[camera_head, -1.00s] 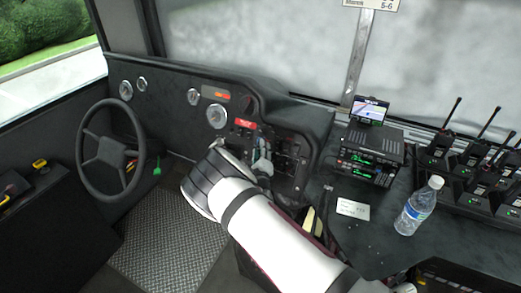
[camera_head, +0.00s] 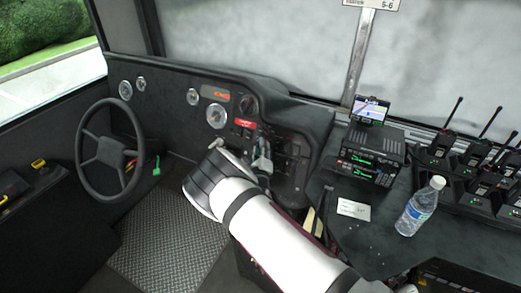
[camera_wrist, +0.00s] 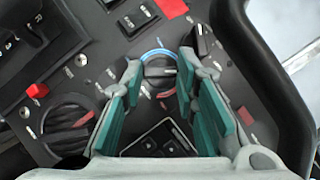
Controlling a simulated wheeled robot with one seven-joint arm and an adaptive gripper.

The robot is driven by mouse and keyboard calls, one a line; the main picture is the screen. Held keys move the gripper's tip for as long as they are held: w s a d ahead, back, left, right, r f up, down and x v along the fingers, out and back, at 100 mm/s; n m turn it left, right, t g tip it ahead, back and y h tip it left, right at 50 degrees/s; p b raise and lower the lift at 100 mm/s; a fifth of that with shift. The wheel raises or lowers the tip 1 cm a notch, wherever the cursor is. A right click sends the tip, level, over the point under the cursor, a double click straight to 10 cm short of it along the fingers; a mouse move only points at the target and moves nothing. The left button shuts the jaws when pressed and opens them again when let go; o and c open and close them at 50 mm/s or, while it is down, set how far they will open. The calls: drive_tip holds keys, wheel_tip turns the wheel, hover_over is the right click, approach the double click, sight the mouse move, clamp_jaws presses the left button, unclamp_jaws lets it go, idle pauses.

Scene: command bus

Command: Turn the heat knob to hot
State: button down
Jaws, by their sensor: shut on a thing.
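The heat knob (camera_wrist: 158,71) is a dark round knob on the black dash panel, with a blue arc above it and a red mark below it in the wrist view. My gripper (camera_wrist: 161,66) has its teal-padded fingers on either side of the knob, shut on it. In the head view my gripper (camera_head: 262,160) is at the dash panel right of the steering wheel, and the knob cannot be made out there.
A larger dark dial (camera_wrist: 75,122) with a red arc lies lower left of the knob. Switches (camera_wrist: 138,18) sit above it. In the head view, a radio stack (camera_head: 372,150) and a water bottle (camera_head: 420,207) stand on the right-hand counter.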

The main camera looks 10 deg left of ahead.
drive_tip(key=m+h+b, duration=0.1)
drive_tip(key=m+t+b, duration=0.1)
drive_tip(key=m, duration=0.1)
drive_tip(key=m+h+b, duration=0.1)
drive_tip(key=shift+a+f+m+h, duration=0.25)
drive_tip(key=shift+f+m+h, duration=0.05)
drive_tip(key=shift+m, duration=0.1)
drive_tip(key=m+h+b, duration=0.2)
drive_tip(key=m, duration=0.1)
drive_tip(key=shift+w+a+m+t, duration=0.1)
drive_tip(key=shift+a+m+t, duration=0.05)
drive_tip(key=shift+m+t, duration=0.25)
drive_tip(key=m+h+b, duration=0.2)
drive_tip(key=m, duration=0.1)
drive_tip(key=m+g+h+b, duration=0.1)
drive_tip(key=m+h+b, duration=0.1)
drive_tip(key=m, duration=0.1)
drive_tip(key=shift+a+f+m, duration=0.1)
drive_tip(key=shift+a+m, duration=0.05)
drive_tip(key=shift+m, duration=0.15)
drive_tip(key=shift+m+g+h+b, duration=0.5)
drive_tip(key=shift+m+h+b, duration=0.75)
drive_tip(key=shift+m, duration=0.55)
drive_tip(key=shift+r+m, duration=0.2)
drive_tip(key=shift+m, duration=0.1)
drive_tip(key=c, duration=1.5)
unclamp_jaws()
drive_tip(key=shift+c, duration=0.2)
drive_tip(key=shift+a, duration=0.1)
drive_tip(key=v, duration=1.2)
